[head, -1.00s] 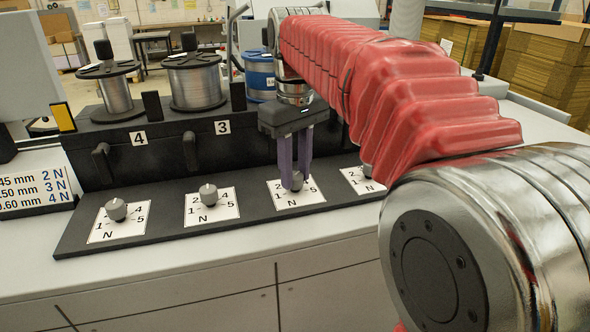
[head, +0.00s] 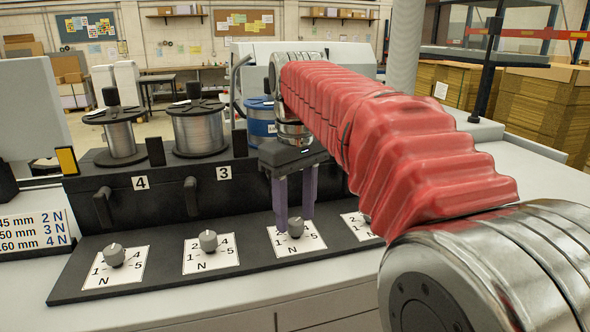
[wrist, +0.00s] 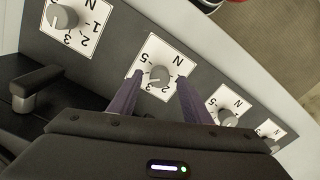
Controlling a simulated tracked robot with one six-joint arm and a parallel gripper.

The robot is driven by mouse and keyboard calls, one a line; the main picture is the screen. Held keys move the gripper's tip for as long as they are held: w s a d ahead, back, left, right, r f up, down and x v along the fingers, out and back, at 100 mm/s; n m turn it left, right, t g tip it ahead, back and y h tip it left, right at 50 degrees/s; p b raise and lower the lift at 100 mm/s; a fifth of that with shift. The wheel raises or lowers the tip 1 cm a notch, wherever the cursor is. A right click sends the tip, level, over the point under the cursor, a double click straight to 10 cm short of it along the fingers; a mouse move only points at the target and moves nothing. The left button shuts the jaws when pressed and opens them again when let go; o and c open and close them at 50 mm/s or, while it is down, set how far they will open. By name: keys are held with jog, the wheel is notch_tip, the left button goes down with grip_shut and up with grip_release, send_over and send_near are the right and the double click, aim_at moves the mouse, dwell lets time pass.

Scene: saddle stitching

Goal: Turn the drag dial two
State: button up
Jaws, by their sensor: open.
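The third dial from the left (head: 295,228), a grey knob on a white numbered card, is in line with the spool position right of the one labelled 3; its own number label is not visible. It also shows in the wrist view (wrist: 158,77). My gripper (head: 294,220) points down at this dial, with its purple fingers spread. In the wrist view, the fingertips (wrist: 160,76) stand to either side of the knob, with a gap visible on both sides. I cannot tell how far down the knob they reach. The knob's exact pointer setting is hard to read.
Two similar dials sit to the left (head: 208,241) (head: 115,255), and one to the right (head: 366,218), partly hidden by my arm. Black levers (head: 191,196) project behind the row. Wire spools (head: 200,130) stand on the black housing. A thickness chart (head: 35,233) is at far left.

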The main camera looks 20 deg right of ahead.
aim_at(295, 221)
notch_tip(295, 221, up, 12)
jog(key=shift+r, duration=0.2)
dwell(0.6)
